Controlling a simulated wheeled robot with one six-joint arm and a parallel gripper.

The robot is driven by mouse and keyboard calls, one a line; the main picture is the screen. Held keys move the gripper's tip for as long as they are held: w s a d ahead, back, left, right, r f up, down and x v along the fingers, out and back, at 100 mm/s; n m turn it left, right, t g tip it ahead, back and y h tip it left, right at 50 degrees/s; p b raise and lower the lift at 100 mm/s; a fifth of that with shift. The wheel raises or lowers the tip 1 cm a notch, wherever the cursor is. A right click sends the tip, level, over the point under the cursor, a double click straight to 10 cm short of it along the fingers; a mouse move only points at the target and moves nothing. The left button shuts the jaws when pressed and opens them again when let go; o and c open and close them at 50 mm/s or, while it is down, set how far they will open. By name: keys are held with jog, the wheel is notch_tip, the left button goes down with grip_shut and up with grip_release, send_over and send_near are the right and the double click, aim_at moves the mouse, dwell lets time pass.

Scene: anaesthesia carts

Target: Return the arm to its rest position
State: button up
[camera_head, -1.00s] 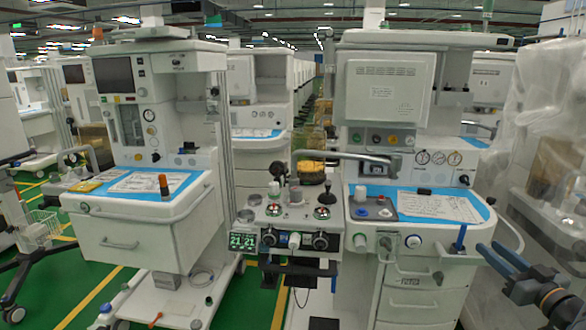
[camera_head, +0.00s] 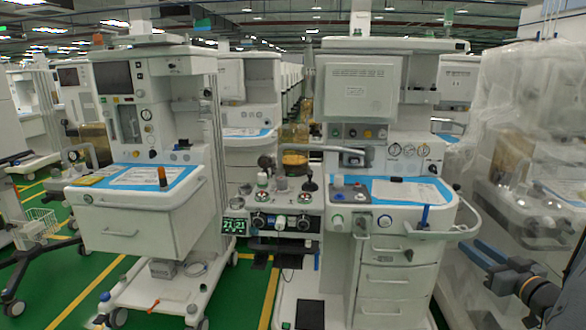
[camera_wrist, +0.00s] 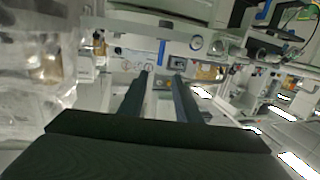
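My gripper (camera_head: 482,256) shows at the lower right of the head view, with two blue fingers pointing up and left. It is in front of and to the right of the right anaesthesia cart's drawers (camera_head: 388,275). In the wrist view the two dark fingers (camera_wrist: 164,88) stand apart with nothing held between them, so the gripper is open. The wrist view looks at a tilted, upside-down scene of carts. Part of my arm (camera_head: 545,295) shows at the right edge of the head view; the rest is out of view.
The right cart (camera_head: 425,222) has a worktop with a blue mat and a curved side rail. A left cart (camera_head: 140,222) stands across a narrow gap. A plastic-covered machine (camera_head: 520,130) stands at right, close behind my arm. Green floor (camera_head: 65,290) shows at lower left.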

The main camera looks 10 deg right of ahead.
jog(key=w+a+f+g+h, duration=0.1)
jog(key=w+a+g, duration=0.25)
jog(key=a, duration=0.35)
jog(key=w+a+f+g+h, duration=0.1)
jog(key=w+a+g, duration=0.1)
jog(key=a+g, duration=0.35)
jog(key=s+a+r+g+y, duration=0.1)
jog(key=s+a+g, duration=0.3)
jog(key=s+a, duration=0.6)
jog(key=s+a+r+g+p, duration=0.1)
jog(key=s+a+g, duration=0.3)
jog(key=s+a, duration=0.6)
jog(key=a+r, duration=0.1)
jog(key=a, duration=0.3)
jog(key=shift+s+a+r+y, duration=0.2)
jog(key=shift+s+a+y, duration=0.1)
jog(key=shift+y, duration=0.1)
